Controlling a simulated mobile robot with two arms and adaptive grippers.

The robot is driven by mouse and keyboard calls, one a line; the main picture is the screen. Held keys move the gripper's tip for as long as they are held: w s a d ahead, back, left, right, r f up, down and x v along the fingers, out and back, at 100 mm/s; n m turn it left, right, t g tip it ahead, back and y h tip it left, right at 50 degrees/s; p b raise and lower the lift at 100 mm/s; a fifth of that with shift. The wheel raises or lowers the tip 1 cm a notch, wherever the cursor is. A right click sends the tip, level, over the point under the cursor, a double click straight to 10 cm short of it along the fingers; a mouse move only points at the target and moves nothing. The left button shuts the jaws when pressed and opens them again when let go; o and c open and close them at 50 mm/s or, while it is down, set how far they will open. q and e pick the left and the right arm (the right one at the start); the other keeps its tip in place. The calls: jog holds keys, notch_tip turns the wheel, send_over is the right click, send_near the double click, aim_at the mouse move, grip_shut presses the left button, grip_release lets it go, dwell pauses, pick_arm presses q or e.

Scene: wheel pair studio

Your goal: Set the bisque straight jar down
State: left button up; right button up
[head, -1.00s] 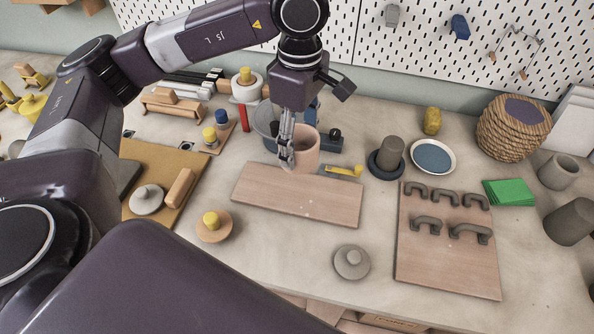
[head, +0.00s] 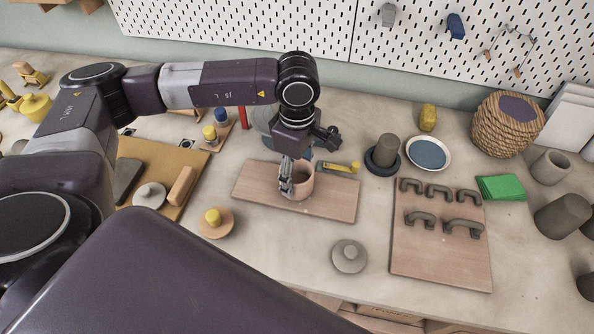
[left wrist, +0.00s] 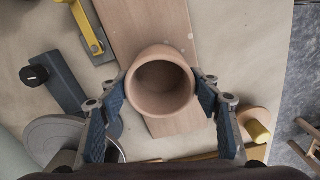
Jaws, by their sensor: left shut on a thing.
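The bisque straight jar (head: 304,180) is a pinkish, open-topped cylinder. It is upright over the wooden board (head: 252,188) at the middle of the bench. My left gripper (head: 290,187) is shut on the jar, with its fingers at the sides. In the left wrist view the jar (left wrist: 161,82) sits between the blue finger pads (left wrist: 161,100), its mouth facing the camera and empty as far as I see. Its base is at or very close to the board top; I cannot tell if they touch. My right gripper is not in view.
A yellow-and-grey tool (head: 340,168) lies behind the board's right part. A wooden disc with a yellow knob (head: 214,223) and a grey knobbed lid (head: 349,257) lie in front. A board with several dark handles (head: 440,268) is to the right. The board's left part is clear.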

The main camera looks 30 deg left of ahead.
pick_arm(q)
jog(key=shift+f, duration=0.1)
jog(key=o, duration=1.6)
jog(key=shift+c, duration=0.2)
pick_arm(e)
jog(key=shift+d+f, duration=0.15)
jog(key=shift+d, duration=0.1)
pick_arm(q)
notch_tip(320, 180, up, 12)
jog(key=b, duration=0.3)
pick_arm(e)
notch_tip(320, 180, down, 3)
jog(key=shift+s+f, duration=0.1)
